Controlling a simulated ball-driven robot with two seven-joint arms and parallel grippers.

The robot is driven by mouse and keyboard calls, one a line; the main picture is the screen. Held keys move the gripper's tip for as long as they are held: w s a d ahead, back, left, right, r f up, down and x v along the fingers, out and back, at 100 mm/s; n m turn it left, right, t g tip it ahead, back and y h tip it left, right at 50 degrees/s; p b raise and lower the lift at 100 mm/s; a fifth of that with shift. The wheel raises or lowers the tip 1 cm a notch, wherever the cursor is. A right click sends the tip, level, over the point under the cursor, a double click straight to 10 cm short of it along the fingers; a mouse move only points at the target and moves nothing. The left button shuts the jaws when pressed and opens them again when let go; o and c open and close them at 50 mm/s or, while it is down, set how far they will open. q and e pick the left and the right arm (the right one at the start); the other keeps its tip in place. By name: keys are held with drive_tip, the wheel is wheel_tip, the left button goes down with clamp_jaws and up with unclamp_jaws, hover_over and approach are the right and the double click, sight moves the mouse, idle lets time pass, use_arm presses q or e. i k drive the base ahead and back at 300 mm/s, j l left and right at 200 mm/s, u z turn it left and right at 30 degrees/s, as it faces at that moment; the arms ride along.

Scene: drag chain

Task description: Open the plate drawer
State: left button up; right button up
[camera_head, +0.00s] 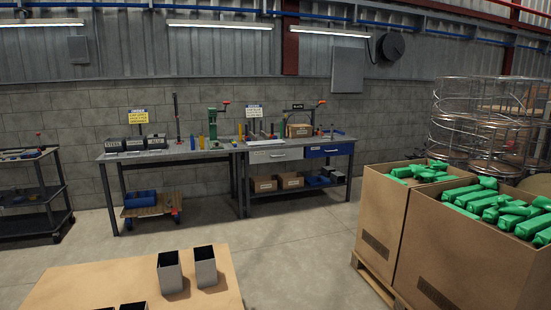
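Two drawers sit under the top of the right-hand workbench (345,138) against the back wall. One drawer has a pale grey front (290,155), and the other, to its right, has a blue front (343,149). Both fronts carry a small white label, too small to read, so I cannot tell which is the plate drawer. Both look shut, with their fronts below the bench edge. Neither of my grippers is in view.
A wooden table (120,278) with dark square tubes (169,272) stands in front. A large cardboard box (455,255) of green parts stands on a pallet at right. A dark cart (35,197) is at left. Grey floor (290,225) before the workbenches is clear.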

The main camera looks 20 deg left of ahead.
sight(271, 151)
drive_tip(key=l+z, duration=0.15)
drive_tip(key=i+l+z, duration=0.15)
drive_tip(key=l, duration=0.2)
drive_tip(key=i+l, duration=0.3)
drive_tip(key=i+l+u, duration=0.1)
drive_tip(key=i+l, duration=0.2)
drive_tip(key=l, duration=0.2)
drive_tip(key=i+l, duration=0.25)
drive_tip(key=l, duration=0.15)
drive_tip(key=i+u, duration=0.65)
drive_tip(key=i+l+u, duration=0.2)
drive_tip(key=i+u, duration=0.15)
drive_tip(key=i, duration=0.15)
drive_tip(key=i+u, duration=0.45)
drive_tip(key=i, duration=1.5)
drive_tip(key=i+j+z, duration=0.1)
drive_tip(key=i+z, duration=0.3)
drive_tip(key=i, duration=0.2)
drive_tip(key=i+j+z, duration=0.4)
drive_tip(key=i, duration=0.2)
drive_tip(key=i+j+z, duration=0.4)
drive_tip(key=i, duration=0.15)
